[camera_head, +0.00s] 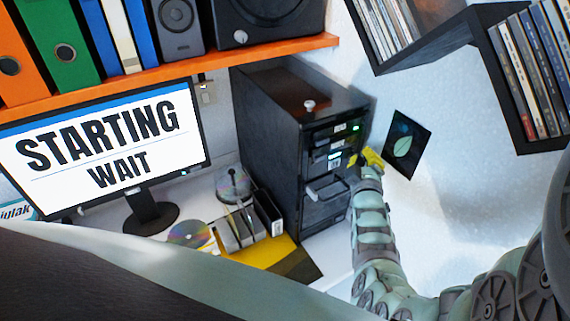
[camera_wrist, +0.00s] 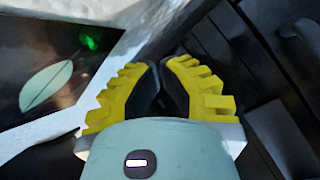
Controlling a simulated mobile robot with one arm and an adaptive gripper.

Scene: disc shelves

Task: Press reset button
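A black tower unit (camera_head: 270,130) stands on the desk, its front panel facing right. The panel has drive slots, a green light (camera_head: 356,127) and a pale lit spot (camera_head: 335,156). A small white knob (camera_head: 309,105) sits on its top. I cannot tell which part is the reset button. My gripper (camera_head: 371,156), with yellow fingers, is at the right edge of the front panel, and contact cannot be told. In the wrist view my gripper (camera_wrist: 160,66) has its fingertips together with nothing seen between them. The monitor (camera_head: 105,145) reads "STARTING WAIT".
An orange shelf (camera_head: 190,66) with binders and speakers runs above the monitor. A disc spindle (camera_head: 233,184) and a loose disc (camera_head: 190,235) are on the desk left of the tower. A dark leaf picture (camera_head: 404,144) is right of my gripper. Black disc shelves (camera_head: 505,85) hang upper right.

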